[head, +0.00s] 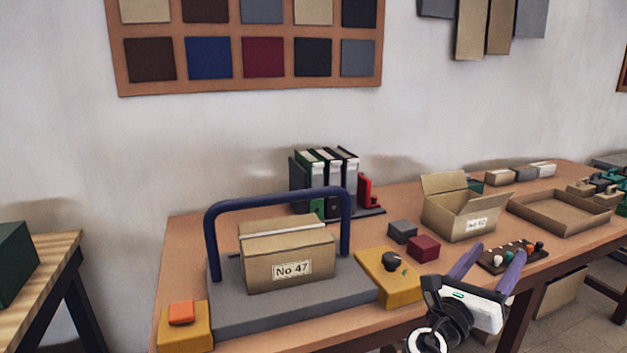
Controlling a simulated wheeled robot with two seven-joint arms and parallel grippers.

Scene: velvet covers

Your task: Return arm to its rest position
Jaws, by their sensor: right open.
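My right gripper (492,264) is open and empty, with two purple fingers spread apart. It is over the front edge of the wooden table (200,229), in front of the dark pegboard. The left gripper is not in view. A closed cardboard box marked No 47 (291,268) sits on a grey plate (290,311) under a blue bar frame (277,198). An open cardboard box marked No 52 or similar (459,217) stands farther right, behind my gripper.
Yellow control boxes with an orange button (182,314) and a black knob (391,262) flank the plate. Small grey (402,231) and red (423,246) blocks lie near the middle. Binders (325,180) stand at the back. A shallow tray (561,210) and pegboard (512,255) are right.

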